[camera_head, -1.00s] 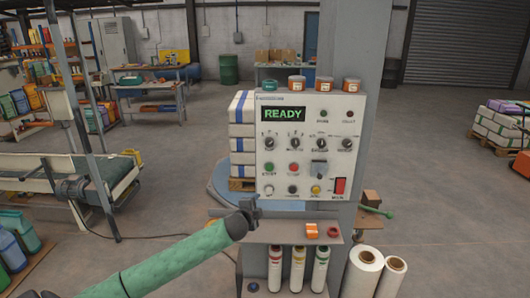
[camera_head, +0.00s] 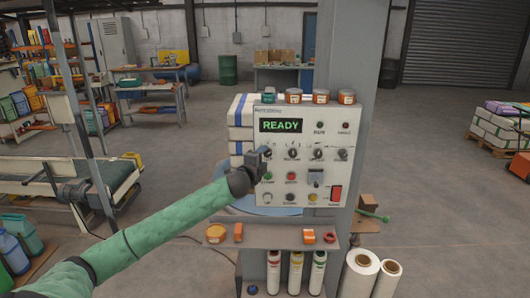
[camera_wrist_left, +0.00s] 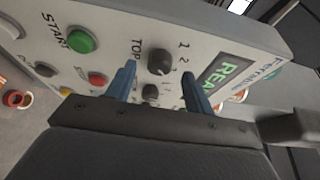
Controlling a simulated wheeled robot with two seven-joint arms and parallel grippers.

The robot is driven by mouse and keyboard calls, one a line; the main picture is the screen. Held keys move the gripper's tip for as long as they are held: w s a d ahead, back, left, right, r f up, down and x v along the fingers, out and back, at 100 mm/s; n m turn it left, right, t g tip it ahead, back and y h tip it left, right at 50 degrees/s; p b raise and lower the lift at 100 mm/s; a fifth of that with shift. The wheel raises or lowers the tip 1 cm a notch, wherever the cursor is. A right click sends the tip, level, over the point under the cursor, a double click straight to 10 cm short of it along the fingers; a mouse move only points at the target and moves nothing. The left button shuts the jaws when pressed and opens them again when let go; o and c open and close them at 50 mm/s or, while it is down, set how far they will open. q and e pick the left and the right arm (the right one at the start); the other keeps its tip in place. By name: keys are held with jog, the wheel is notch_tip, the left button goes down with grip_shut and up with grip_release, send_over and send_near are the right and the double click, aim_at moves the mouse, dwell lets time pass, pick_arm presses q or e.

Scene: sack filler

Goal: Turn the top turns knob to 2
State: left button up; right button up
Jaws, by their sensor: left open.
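The control panel (camera_head: 262,200) is white, with a green READY display and a row of black knobs. In the left wrist view a black knob (camera_wrist_left: 160,62) has "TOP" lettering on one side and the numbers 1 and 2 on the other. Its exact pointer setting is too small to tell. My left gripper (camera_head: 265,156) is at the panel's left side and covers the leftmost knob in the head view. In the left wrist view my left gripper (camera_wrist_left: 158,72) is open, its blue fingers on either side of the knob, without visible grip. My right gripper is out of view.
A second black knob (camera_wrist_left: 150,92) lies close by. A green START button (camera_wrist_left: 82,40) and a red button (camera_wrist_left: 97,79) are near the fingers. Jars (camera_head: 293,96) stand on the panel top. A shelf (camera_head: 270,236) with small items juts out below.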

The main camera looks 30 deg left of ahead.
aim_at(268, 153)
pick_arm(q)
jog(key=shift+w+a+p, duration=0.2)
jog(key=shift+w+p, duration=0.15)
jog(key=shift+w, duration=0.7)
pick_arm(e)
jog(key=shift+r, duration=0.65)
